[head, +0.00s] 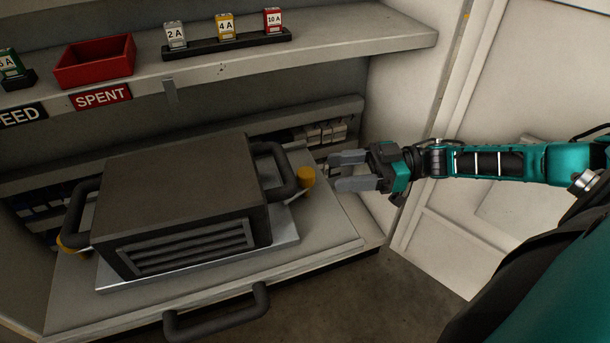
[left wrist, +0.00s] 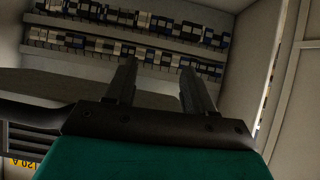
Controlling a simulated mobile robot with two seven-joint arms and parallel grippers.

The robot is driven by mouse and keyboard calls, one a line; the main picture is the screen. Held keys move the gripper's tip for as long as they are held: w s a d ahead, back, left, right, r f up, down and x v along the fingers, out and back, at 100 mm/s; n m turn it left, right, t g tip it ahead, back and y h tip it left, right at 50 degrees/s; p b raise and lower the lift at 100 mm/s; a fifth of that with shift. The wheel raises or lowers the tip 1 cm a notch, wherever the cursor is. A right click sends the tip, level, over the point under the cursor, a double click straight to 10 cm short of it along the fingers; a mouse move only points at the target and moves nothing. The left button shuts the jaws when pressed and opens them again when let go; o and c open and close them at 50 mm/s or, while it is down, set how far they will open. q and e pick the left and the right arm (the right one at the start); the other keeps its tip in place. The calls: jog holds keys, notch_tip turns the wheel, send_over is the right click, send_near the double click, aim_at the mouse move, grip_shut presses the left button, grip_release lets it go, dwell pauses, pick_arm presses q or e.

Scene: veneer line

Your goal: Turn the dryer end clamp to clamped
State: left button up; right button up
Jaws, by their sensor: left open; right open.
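The dark dryer-like box (head: 180,195) with a slatted front grille sits on a light plate on a pull-out shelf. A yellow-capped clamp lever (head: 306,177) stands at its right end, beside the right black handle (head: 279,170). Another yellow part (head: 70,243) shows at its left end, partly hidden by the left handle. My right gripper (head: 335,172) is open, its fingers pointing left toward the right yellow cap, with a small gap between. My left gripper (left wrist: 155,88) is open and empty in the left wrist view; the head view does not show it.
The shelf above holds a red SPENT bin (head: 95,62) and several small labelled blocks on a dark rail (head: 228,46). A black pull handle (head: 217,312) juts from the pull-out's front edge. A white wall panel (head: 500,190) stands at the right. In the left wrist view, racks of small boxes (left wrist: 130,40) line the back.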

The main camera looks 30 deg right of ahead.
aim_at(306, 172)
jog(key=b+x, duration=0.1)
jog(key=x, duration=0.6)
jog(key=shift+w+a, duration=0.25)
jog(key=shift+c, duration=0.2)
jog(key=c, duration=0.9)
jog(key=m+t+h+p, duration=0.1)
jog(key=p, duration=0.2)
jog(key=m+t+h+p, duration=0.1)
jog(key=t+p, duration=0.1)
jog(key=m+t+h+p, duration=0.1)
jog(key=p, duration=0.2)
jog(key=shift+r+m+t+p, duration=0.3)
jog(key=shift+r+m, duration=0.05)
jog(key=shift+m, duration=0.05)
jog(key=shift+f+m+t+h+p, duration=0.25)
jog(key=shift+m+t+h+p, duration=0.15)
jog(key=shift+t+h+p, duration=0.25)
jog(key=o, duration=0.9)
jog(key=shift+f, duration=0.1)
jog(key=shift+o, duration=0.2)
